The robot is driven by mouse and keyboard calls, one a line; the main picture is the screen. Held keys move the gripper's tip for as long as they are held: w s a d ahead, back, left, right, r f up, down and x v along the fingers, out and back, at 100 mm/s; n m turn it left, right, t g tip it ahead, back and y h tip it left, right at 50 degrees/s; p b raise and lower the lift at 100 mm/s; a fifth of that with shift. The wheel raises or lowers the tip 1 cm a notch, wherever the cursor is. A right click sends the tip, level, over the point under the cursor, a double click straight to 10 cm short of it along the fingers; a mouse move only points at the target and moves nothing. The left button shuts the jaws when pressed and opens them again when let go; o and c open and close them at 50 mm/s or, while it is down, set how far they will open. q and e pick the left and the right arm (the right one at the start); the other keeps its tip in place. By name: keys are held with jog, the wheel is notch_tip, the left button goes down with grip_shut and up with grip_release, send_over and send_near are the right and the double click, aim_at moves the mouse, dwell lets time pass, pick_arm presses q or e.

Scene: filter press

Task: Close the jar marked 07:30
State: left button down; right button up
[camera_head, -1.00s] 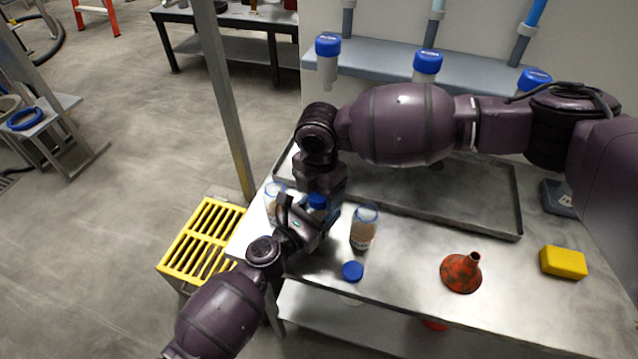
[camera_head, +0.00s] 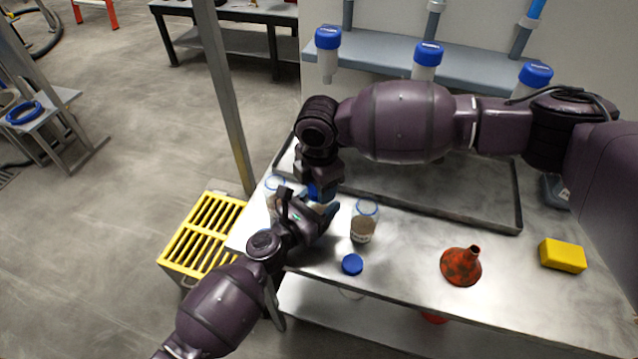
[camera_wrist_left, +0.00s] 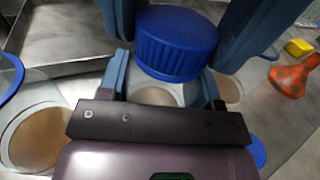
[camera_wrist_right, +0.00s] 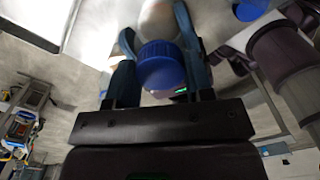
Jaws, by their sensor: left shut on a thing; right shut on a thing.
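A jar with a ribbed blue lid (camera_head: 316,190) is between my two grippers, at the left end of the metal table. The left wrist view shows the lid (camera_wrist_left: 177,43) on top and a little of the jar body (camera_wrist_left: 155,97) below it. My left gripper (camera_head: 318,212) is shut on the jar from the front side. My right gripper (camera_wrist_right: 160,62) comes from above and is shut on the blue lid (camera_wrist_right: 161,66). Whether the lid is seated cannot be told. No time marking is readable, so I cannot tell which jar is 07:30.
An open jar (camera_head: 364,222) stands to the right, another jar (camera_head: 274,187) to the left. A loose blue lid (camera_head: 352,264) lies in front. A red funnel (camera_head: 461,267), yellow sponge (camera_head: 562,255) and metal tray (camera_head: 450,205) are farther right. A yellow-topped crate (camera_head: 203,235) stands left.

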jog(key=m, duration=0.4)
jog(key=shift+m, duration=0.3)
jog(key=m, duration=0.3)
jog(key=o, duration=1.1)
notch_tip(320, 180, up, 12)
pick_arm(q)
jog(key=shift+c, duration=1.1)
grip_release()
